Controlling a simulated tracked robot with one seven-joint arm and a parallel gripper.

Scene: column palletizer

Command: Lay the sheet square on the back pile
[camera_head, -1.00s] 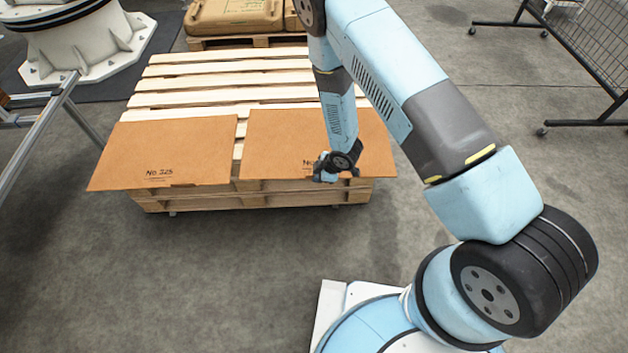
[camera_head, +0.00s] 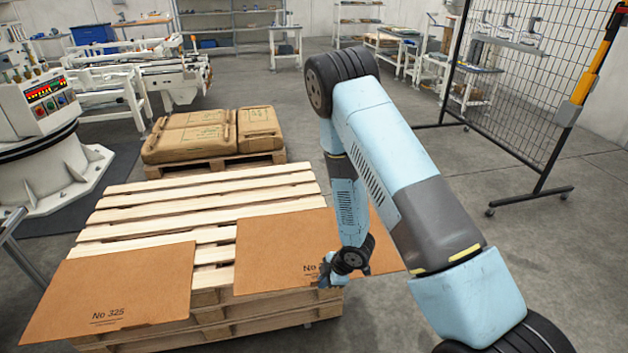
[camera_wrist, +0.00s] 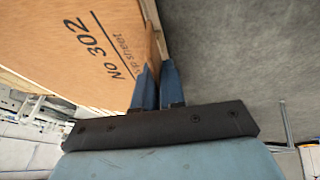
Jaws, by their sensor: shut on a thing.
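A brown sheet (camera_head: 285,245) lies over the right front of a stack of slatted pallets and overhangs its right end. My gripper (camera_head: 328,282) is shut on the near edge of this sheet. The wrist view shows my fingers (camera_wrist: 152,88) at the edge of the sheet (camera_wrist: 60,50), printed "No 302". I cannot tell whether the sheet is lifted off the slats. A second sheet (camera_head: 115,285), marked "No 325", lies on the left front. The back pile (camera_head: 192,133) is brown sacks on a pallet, with no sheet on top.
The slatted pallet stack (camera_head: 200,203) stands between me and the back pile. A white machine base (camera_head: 55,170) stands at the left. A mesh fence (camera_head: 500,95) stands at the right. The grey floor to the right of the pallets is clear.

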